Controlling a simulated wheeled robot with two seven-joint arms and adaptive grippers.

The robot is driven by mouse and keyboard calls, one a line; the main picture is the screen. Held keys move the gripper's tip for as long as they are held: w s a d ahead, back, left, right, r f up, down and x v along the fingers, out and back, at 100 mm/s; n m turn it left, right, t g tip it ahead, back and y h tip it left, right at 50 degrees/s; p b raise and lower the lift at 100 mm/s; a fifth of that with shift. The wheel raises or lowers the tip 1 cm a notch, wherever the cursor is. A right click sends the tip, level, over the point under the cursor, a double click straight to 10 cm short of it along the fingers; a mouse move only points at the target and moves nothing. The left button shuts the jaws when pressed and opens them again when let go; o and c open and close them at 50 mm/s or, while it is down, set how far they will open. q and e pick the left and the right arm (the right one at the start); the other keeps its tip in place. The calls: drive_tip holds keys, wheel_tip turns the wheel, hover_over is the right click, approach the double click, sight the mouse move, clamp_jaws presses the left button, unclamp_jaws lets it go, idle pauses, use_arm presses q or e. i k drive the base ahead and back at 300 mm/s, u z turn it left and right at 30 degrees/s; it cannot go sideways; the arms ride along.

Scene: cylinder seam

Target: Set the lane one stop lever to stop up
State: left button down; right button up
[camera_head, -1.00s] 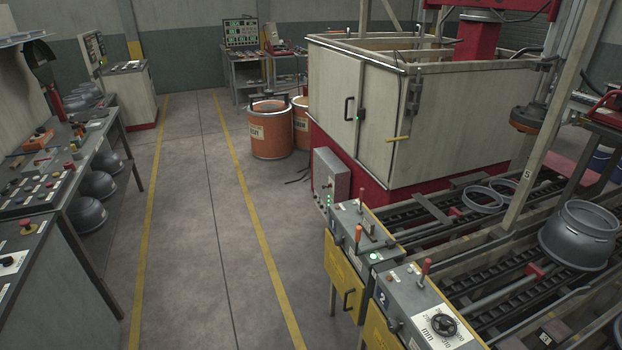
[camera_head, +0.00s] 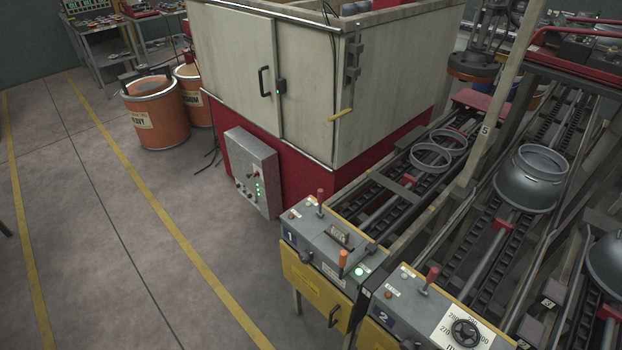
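The lane one control box (camera_head: 310,240), marked 1, stands at the front end of the left conveyor lane, with a grey top and a yellow front. A red-knobbed lever (camera_head: 320,199) stands upright near its back left. An orange-handled lever (camera_head: 342,260) stands upright near its front right, beside a lit green lamp (camera_head: 359,271). The labels by the levers are too small to read, so I cannot tell which is the stop lever. Neither of my grippers is in view.
The lane two box (camera_head: 384,317), marked 2, adjoins at the right with a red lever (camera_head: 431,278) and a handwheel (camera_head: 466,332). The floor (camera_head: 130,230) at the left is clear.

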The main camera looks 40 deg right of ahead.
sight(320, 193)
drive_tip(key=z, duration=0.55)
drive_tip(key=i, duration=0.8)
drive_tip(key=z, duration=1.3)
drive_tip(key=i, duration=0.4)
drive_tip(key=z, duration=0.35)
